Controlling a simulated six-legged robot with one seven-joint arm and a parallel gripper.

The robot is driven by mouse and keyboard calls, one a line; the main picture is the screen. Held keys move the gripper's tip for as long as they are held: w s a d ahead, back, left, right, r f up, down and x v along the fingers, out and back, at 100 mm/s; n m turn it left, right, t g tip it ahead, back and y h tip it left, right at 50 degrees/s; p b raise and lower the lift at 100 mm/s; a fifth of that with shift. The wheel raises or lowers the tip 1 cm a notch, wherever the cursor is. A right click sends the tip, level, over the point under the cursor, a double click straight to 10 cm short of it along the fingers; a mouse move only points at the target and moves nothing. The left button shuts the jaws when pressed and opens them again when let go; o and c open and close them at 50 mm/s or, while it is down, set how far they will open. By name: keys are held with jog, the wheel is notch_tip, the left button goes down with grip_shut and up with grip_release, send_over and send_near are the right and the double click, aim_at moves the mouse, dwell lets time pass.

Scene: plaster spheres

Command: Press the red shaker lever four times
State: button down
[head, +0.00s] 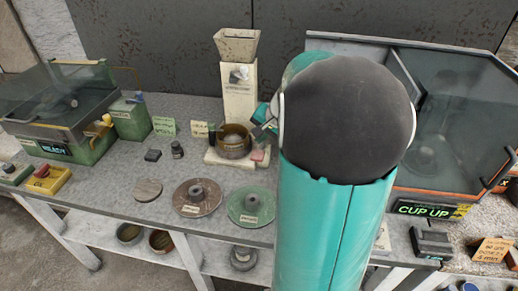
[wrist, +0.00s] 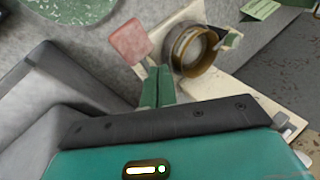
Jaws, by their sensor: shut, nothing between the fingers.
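The red shaker lever (wrist: 130,42) shows as a faded red pad on the pale base of the dispenser (head: 240,95). In the head view the lever (head: 259,155) lies just right of a brown-rimmed round cup (head: 234,141). The cup (wrist: 193,48) is also in the wrist view. My gripper (wrist: 156,86) is shut and empty, its green fingers together close beside the lever and cup. In the head view my gripper (head: 265,122) is partly hidden by my arm, above and near the lever. I cannot tell whether it touches the lever.
A green disc (head: 251,205) and a brown disc (head: 197,198) lie on the grey bench in front. A glass-lidded green machine (head: 60,110) stands left. A glazed cabinet (head: 450,130) stands right. A small dark weight (head: 177,149) sits left of the dispenser. The bench's left-middle is fairly clear.

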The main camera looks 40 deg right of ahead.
aim_at(260, 151)
jog(key=shift+f, duration=0.1)
dwell(0.7)
jog(key=shift+s+a+f, duration=0.1)
jog(key=shift+a+f, duration=0.05)
jog(key=shift+f, duration=0.15)
jog(key=shift+s+a+f, duration=0.15)
jog(key=shift+a+f, duration=0.05)
jog(key=shift+f, duration=0.4)
jog(key=shift+s+a+f, duration=0.15)
jog(key=shift+a+f, duration=0.1)
jog(key=shift+f, duration=0.3)
jog(key=shift+s+a+f, duration=0.15)
jog(key=shift+a+f, duration=0.05)
jog(key=shift+f, duration=0.4)
dwell(2.4)
jog(key=shift+r, duration=0.15)
jog(key=shift+w+d+r, duration=0.25)
jog(key=shift+d+r, duration=0.05)
jog(key=shift+r, duration=0.45)
jog(key=shift+w+d+r, duration=0.2)
jog(key=shift+d+r, duration=0.05)
jog(key=shift+r, duration=0.45)
jog(key=shift+d+r, duration=0.1)
jog(key=shift+r, duration=0.35)
jog(key=shift+d+r, duration=0.1)
jog(key=shift+r, duration=0.05)
jog(key=shift+w, duration=0.15)
